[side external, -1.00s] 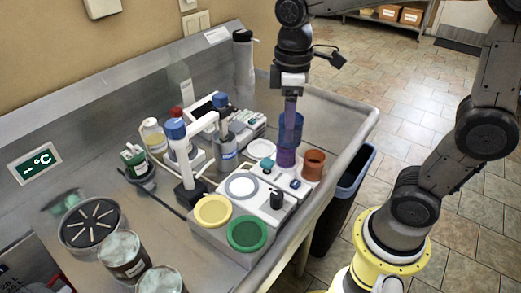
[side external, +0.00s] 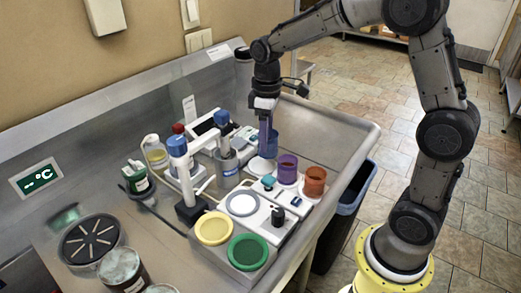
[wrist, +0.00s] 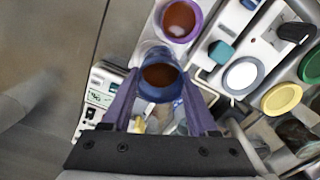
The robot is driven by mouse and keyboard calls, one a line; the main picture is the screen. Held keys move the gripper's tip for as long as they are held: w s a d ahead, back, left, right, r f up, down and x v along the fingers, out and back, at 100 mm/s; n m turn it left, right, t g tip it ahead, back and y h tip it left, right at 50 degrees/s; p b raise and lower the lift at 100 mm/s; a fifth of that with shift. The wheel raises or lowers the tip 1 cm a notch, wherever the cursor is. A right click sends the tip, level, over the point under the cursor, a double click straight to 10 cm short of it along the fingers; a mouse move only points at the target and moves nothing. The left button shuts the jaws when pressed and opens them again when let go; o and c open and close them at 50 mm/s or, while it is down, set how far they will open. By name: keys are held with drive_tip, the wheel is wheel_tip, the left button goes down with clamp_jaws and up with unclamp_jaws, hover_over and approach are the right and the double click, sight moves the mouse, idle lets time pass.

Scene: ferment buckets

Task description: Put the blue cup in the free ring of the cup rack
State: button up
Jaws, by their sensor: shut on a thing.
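My gripper (side external: 268,141) is shut on the blue cup (side external: 273,149) and holds it upright, left of the purple cup (side external: 287,167). The orange cup (side external: 314,182) stands right of the purple one. In the wrist view the blue cup (wrist: 160,88) sits between the purple fingers, beside the purple cup (wrist: 178,20), with a brown inside. The free ring of the cup rack is not clearly visible. A pale round spot (side external: 262,166) lies just below the blue cup. I cannot tell whether the cup touches anything beneath it.
A teal block (side external: 268,182), a grey disc (side external: 242,203), a yellow lid (side external: 213,228) and a green lid (side external: 248,251) lie in front of the cups. Blue-capped equipment (side external: 177,147) stands to the left.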

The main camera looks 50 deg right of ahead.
drive_tip(key=shift+w+d+f, duration=0.1)
drive_tip(key=shift+w+f, duration=0.7)
drive_tip(key=shift+f, duration=0.2)
drive_tip(key=shift+w+f, duration=0.2)
drive_tip(key=shift+f, duration=1.5)
drive_tip(key=shift+f, duration=0.15)
drive_tip(key=o, duration=1.4)
